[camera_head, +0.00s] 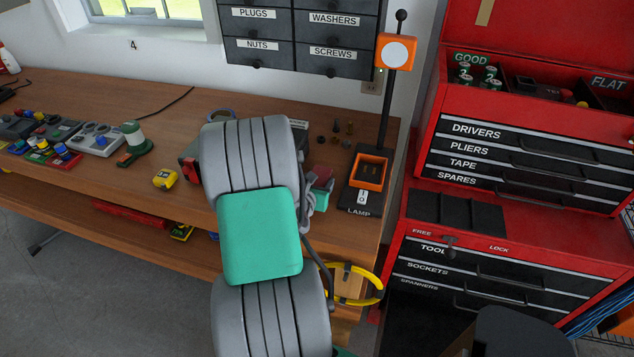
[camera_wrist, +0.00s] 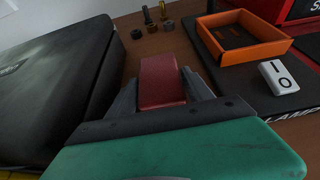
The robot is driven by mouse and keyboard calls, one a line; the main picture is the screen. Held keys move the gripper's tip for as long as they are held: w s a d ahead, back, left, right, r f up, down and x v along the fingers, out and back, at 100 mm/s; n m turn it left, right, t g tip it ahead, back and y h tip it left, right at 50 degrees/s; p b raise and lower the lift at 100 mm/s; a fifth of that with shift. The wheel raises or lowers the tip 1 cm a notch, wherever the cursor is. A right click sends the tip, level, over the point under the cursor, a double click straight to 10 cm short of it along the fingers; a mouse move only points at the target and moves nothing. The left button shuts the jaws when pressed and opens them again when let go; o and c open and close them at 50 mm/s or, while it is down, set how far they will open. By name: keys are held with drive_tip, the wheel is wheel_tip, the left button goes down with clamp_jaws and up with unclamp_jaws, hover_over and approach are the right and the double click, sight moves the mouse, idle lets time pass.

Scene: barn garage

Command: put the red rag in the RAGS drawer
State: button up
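The red rag (camera_wrist: 160,82) is a small folded red block between the dark fingers of my gripper (camera_wrist: 163,92) in the wrist view. The fingers lie against it on both sides, and my gripper looks shut on it. In the head view the rag (camera_head: 322,175) shows as a bit of red by my gripper (camera_head: 318,188), over the right part of the workbench, partly hidden by my arm. Whether it touches the bench is hard to tell. No drawer label reading RAGS shows; readable labels on the red chest (camera_head: 520,235) include DRIVERS, PLIERS, TAPE, SPARES and SOCKETS.
An orange-trayed lamp base (camera_head: 368,178) with a tall post stands right of my gripper. A dark case (camera_wrist: 60,85) lies close on the left. Small bolts and nuts (camera_wrist: 150,20) sit behind. Small drawers (camera_head: 297,30) hang above the wooden workbench (camera_head: 90,93).

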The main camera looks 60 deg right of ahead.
drive_tip(key=o, duration=0.3)
